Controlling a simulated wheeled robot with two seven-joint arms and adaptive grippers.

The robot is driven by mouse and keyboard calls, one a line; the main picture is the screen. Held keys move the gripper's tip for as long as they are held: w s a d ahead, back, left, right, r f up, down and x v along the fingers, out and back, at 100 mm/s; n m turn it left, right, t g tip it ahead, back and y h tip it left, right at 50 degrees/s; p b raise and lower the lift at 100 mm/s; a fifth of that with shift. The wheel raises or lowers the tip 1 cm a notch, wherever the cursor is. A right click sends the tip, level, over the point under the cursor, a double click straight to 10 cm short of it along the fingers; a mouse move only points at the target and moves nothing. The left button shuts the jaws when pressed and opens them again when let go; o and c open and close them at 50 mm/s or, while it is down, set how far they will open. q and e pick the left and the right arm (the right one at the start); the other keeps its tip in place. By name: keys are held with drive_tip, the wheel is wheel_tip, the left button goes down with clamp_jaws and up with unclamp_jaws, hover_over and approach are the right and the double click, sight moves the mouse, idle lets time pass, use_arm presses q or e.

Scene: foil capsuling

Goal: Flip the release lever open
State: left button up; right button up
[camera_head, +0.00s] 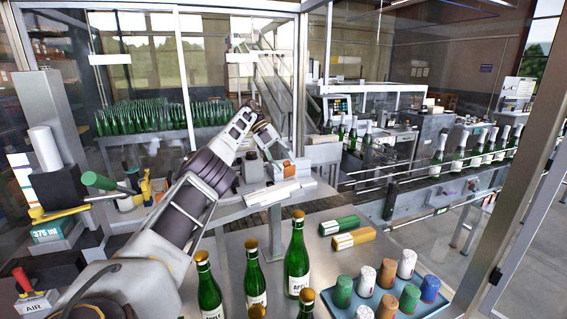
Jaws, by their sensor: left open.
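Several lever-like parts stand at the left: a green-handled lever (100,182), a yellow bar (58,212) beside it, and a red-knobbed lever (22,280) on a box marked AIR. I cannot tell by label which is the release lever. My left arm reaches from the lower left to the middle of the picture. My left gripper (268,143) is open at its far end, over the back of the workbench, to the right of and well apart from these levers. Its fingertips are small and partly hidden against dark machine parts. My right gripper is not in view.
Green bottles with gold tops (297,262) stand on the front table, near my left forearm. A blue tray (435,306) holds coloured foil capsules, with green and yellow rolls (353,238) behind it. A conveyor (430,175) carries bottles at the right. Window posts frame the bench.

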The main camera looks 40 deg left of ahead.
use_arm(q)
drive_tip(key=shift+w+y, duration=0.1)
drive_tip(key=shift+y, duration=0.2)
idle(0.6)
